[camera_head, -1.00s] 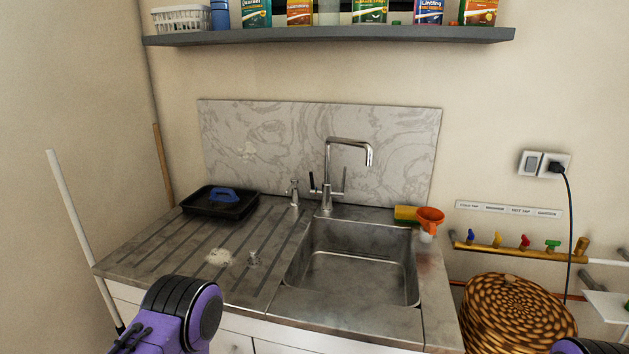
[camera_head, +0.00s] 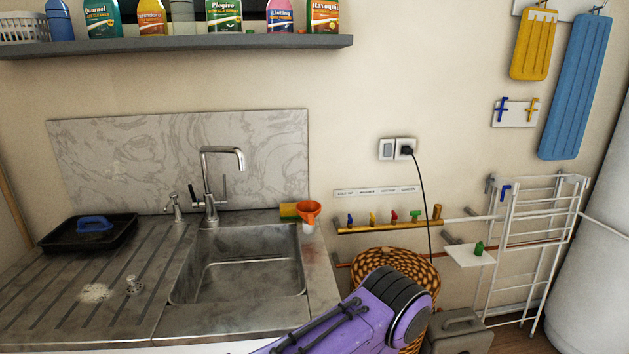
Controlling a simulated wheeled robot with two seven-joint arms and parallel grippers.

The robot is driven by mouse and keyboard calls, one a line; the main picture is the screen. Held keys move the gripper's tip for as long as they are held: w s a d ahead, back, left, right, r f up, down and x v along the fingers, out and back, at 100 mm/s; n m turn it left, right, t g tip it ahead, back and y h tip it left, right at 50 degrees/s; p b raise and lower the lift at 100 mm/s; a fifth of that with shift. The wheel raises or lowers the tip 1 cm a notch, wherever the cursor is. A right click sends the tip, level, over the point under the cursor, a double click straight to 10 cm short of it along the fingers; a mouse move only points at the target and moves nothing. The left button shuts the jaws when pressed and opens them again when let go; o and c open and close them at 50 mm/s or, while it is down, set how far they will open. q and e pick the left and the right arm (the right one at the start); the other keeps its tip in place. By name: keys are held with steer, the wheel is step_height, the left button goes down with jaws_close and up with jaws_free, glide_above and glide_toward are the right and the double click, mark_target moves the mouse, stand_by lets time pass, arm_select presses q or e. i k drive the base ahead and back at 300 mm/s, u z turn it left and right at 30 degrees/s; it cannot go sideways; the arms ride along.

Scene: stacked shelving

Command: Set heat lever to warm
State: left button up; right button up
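No part labelled as a heat lever can be made out. The sink tap (camera_head: 211,212) has a tall bent spout and small side handles; their setting is too small to tell. To its right, a brass pipe (camera_head: 385,227) on the wall carries small blue (camera_head: 350,219), yellow (camera_head: 373,217), red (camera_head: 394,215) and green (camera_head: 415,215) valve handles under a label strip (camera_head: 375,192). A purple and black link of one of my arms is at the bottom centre, in front of the basket. Neither gripper shows.
The steel sink (camera_head: 240,305) and drainer fill the left, with a black tray (camera_head: 60,240) on it. A woven basket (camera_head: 372,262), a grey case (camera_head: 462,330) and a white rack (camera_head: 507,262) stand right. A white cylinder (camera_head: 600,240) is at the right edge.

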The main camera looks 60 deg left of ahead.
mark_target(194, 199)
steer(key=z, duration=1)
steer(key=k, duration=1.55)
steer(key=u, duration=1.95)
